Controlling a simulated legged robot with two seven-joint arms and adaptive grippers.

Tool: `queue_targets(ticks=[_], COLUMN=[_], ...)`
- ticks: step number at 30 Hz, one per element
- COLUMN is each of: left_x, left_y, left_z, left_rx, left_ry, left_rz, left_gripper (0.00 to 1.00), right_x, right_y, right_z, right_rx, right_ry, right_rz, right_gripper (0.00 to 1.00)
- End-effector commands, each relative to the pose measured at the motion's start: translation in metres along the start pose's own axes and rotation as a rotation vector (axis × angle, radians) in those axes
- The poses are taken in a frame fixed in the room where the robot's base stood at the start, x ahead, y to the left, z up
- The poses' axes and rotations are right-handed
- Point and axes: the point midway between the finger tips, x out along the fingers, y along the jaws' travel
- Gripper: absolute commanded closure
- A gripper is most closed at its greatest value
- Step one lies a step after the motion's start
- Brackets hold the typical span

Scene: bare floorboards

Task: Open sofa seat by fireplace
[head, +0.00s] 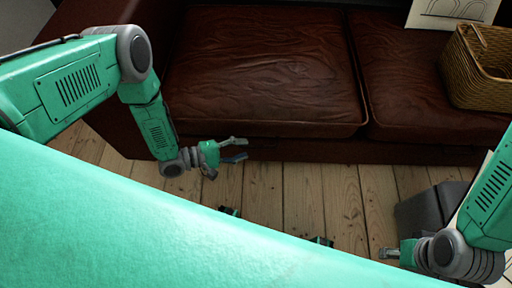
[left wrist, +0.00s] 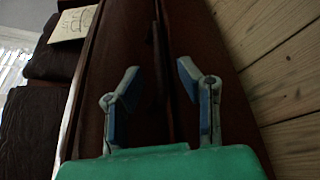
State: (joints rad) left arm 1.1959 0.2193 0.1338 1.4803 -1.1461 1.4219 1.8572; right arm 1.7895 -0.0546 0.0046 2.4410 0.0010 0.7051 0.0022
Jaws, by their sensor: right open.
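The dark red-brown leather sofa has a left seat cushion (head: 262,70) and a right seat cushion (head: 410,85), both lying flat. My left gripper (head: 240,149) is in front of the lower front edge of the left cushion. In the left wrist view its fingers (left wrist: 155,92) are spread, with the sofa's dark front and a narrow dark seam or strip (left wrist: 162,75) between and beyond them. I see no contact with the sofa. My right gripper (head: 388,253) is open and low over the floor at the right, partly cut by my arm. No fireplace shows.
A wicker basket (head: 475,75) stands on the right cushion, beside a sheet of paper with a drawing (head: 452,12). A grey box-like object (head: 420,213) is on the floor near my right arm. Bare floorboards (head: 300,195) lie before the sofa.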

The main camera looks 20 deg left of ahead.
Motion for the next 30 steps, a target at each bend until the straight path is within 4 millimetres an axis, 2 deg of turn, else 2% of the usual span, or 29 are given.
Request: queue_targets(ticks=[3,9,20,23,30], left_x=[0.023,0.043,0.048,0.048,0.048], left_y=[-0.001,-0.001,0.000,0.000,0.001], left_z=[-0.001,-0.001,0.000,0.000,0.000], left_rx=[0.001,0.002,0.001,0.001,0.000], left_ry=[-0.002,0.000,0.001,0.001,0.002], left_rz=[0.000,-0.001,-0.001,-0.001,-0.003], left_gripper=[0.68,0.68,0.68,1.00,1.00], right_x=[0.009,0.015,0.015,0.015,0.014], right_y=[0.000,0.000,0.000,0.000,0.000], right_z=[0.001,0.001,0.001,0.001,0.001], right_rx=[0.000,0.000,0.000,0.000,0.000], right_ry=[0.000,0.000,0.000,0.000,0.000], right_rz=[0.000,0.000,0.000,0.000,0.000], right_gripper=[0.57,0.57,0.57,0.57,0.57])
